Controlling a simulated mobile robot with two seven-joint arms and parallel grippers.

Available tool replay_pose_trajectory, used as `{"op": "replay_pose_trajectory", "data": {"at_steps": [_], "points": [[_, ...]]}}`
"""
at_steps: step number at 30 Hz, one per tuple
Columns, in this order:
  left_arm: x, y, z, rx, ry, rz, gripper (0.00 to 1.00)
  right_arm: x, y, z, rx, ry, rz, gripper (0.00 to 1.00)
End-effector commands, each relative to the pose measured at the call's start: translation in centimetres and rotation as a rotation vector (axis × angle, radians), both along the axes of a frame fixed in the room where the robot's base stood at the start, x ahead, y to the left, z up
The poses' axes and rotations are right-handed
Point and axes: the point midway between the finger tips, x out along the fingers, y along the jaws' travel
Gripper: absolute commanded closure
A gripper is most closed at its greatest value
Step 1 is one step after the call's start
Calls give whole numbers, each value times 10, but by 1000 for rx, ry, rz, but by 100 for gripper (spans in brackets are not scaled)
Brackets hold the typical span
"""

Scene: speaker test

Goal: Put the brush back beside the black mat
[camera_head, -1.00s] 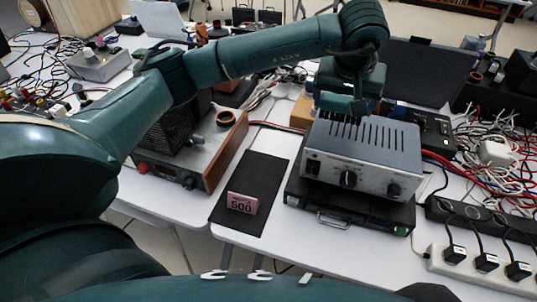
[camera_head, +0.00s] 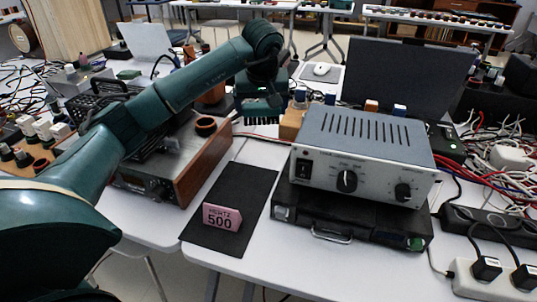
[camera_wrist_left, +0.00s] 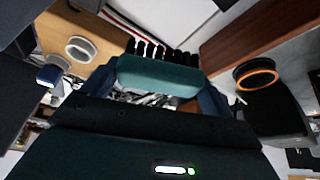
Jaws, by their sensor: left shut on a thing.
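The brush (camera_head: 262,117) has dark bristles pointing down in the head view. In the left wrist view the brush (camera_wrist_left: 158,75) shows a teal body between the fingers, with black bristles beyond it. My left gripper (camera_head: 262,100) is shut on it and holds it up, behind the black mat and left of the grey instrument. The black mat (camera_head: 258,178) lies flat on the white table, with a pink "HERTZ 500" sign (camera_head: 222,217) on its front part. My right gripper is not in view.
A grey instrument (camera_head: 362,135) sits on a black case (camera_head: 350,222) right of the mat. A wood-sided device (camera_head: 205,165) with a dark ring (camera_head: 206,126) on top stands left. A wooden block (camera_head: 291,124) stands behind. Bare white table (camera_head: 258,152) shows behind the mat.

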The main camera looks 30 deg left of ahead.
Motion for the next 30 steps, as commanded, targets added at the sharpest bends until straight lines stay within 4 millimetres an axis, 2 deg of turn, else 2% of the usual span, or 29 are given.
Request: {"op": "replay_pose_trajectory", "data": {"at_steps": [1, 6, 14, 19, 30], "points": [[-1, 1, -13, 0, 5, 1, 39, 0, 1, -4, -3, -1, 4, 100], [-1, 1, -44, 0, 4, 1, 39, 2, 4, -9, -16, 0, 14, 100], [-1, 1, -66, 0, 3, 1, 39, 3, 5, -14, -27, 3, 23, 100], [-1, 0, -91, 0, 4, 1, 39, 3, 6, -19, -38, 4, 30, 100], [-1, 1, -96, 1, 1, 1, 39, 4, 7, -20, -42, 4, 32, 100]]}}
